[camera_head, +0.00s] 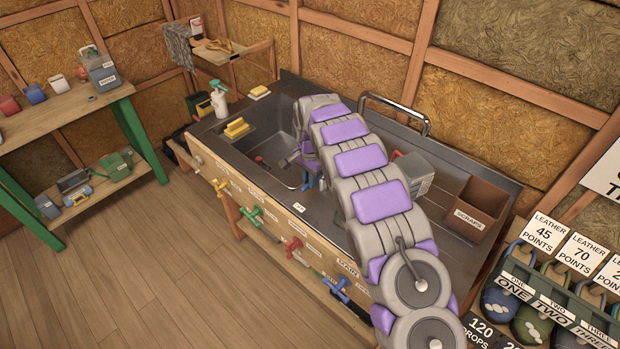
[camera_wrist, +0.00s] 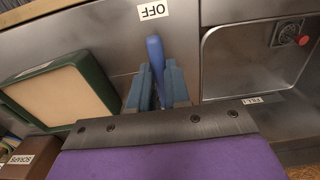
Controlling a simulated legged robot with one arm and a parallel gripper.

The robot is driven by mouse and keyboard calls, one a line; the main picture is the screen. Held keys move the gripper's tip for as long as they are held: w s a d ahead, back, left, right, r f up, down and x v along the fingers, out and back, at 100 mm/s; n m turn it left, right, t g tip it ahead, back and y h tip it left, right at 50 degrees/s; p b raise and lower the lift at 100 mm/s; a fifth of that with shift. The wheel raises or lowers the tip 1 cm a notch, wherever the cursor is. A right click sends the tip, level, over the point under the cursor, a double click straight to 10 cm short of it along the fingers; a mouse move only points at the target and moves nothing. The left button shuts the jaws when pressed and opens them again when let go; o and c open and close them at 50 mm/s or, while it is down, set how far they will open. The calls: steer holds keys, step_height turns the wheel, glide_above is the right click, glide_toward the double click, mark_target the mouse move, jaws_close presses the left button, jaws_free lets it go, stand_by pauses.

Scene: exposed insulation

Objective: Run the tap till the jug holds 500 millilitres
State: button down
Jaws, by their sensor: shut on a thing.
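My gripper (camera_wrist: 157,86) has its two blue-grey fingers shut on a blue lever (camera_wrist: 154,50) at the steel counter, beside an OFF label (camera_wrist: 154,10). A FILL label (camera_wrist: 257,100) is at the sink's edge. In the head view my gripper (camera_head: 309,182) is low at the right side of the sink basin (camera_head: 272,150), partly hidden by my arm. A chrome pipe (camera_head: 395,104) stands at the back of the counter, behind my arm.
Yellow, green, red and blue valve handles (camera_head: 339,289) line the counter front. A brown SCRAPS box (camera_head: 474,208) stands at the right. A green-rimmed tray (camera_wrist: 107,82) lies beside my gripper. A side bench (camera_head: 60,117) holds containers. The floor at left is clear.

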steer(key=shift+s+d+r+n+p, duration=0.15)
steer(key=shift+d+r+n+p, duration=0.1)
steer(key=shift+n+p, duration=0.25)
steer(key=shift+s+d+f+n+p, duration=0.2)
steer(key=shift+d+n+p, duration=0.25)
steer(key=shift+n+p, duration=0.35)
steer(key=c, duration=1.1)
jaws_free()
step_height(320, 180, up, 17)
steer(key=shift+a+r+p, duration=0.1)
steer(key=shift+p, duration=1.1)
